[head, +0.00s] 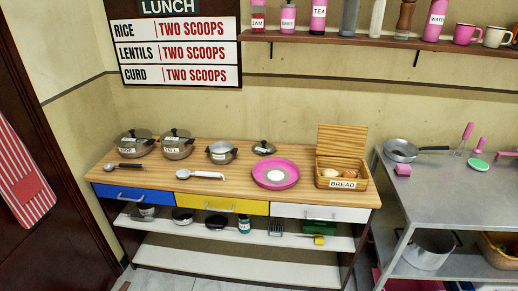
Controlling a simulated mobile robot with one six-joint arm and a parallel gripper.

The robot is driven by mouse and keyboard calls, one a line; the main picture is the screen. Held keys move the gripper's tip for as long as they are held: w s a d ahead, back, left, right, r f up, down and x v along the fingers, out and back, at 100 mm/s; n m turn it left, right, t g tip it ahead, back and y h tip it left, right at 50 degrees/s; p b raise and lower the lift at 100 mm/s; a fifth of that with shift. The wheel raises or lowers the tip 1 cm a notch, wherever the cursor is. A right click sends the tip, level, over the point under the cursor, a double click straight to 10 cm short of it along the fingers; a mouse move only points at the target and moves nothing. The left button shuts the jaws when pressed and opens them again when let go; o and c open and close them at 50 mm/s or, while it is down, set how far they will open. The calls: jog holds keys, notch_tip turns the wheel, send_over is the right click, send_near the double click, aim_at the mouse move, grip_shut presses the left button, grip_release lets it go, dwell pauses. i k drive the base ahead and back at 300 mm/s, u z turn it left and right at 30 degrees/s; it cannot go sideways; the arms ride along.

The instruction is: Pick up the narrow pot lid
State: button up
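A small dark metal lid with a knob (264,148) lies on the wooden counter (215,187), toward its back. It carries a small white label that is too small to read. Left of it stands an open metal pot (221,155) with no lid on it and a white label on its side. Two wider pots, the left pot (133,146) and the right pot (177,148), stand at the counter's back left with their lids on. I cannot read which lid is labelled narrow. My gripper is not in view.
A pink plate (275,174) lies in front of the small lid, and a bread box (342,172) stands to its right. Ladles, a dark one (124,167) and a white-handled one (196,174), lie in front of the pots. A wall shelf (340,40) hangs above. A metal table (450,184) stands right.

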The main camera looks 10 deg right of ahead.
aim_at(263, 148)
jog(key=i, duration=0.9)
jog(key=z, duration=0.05)
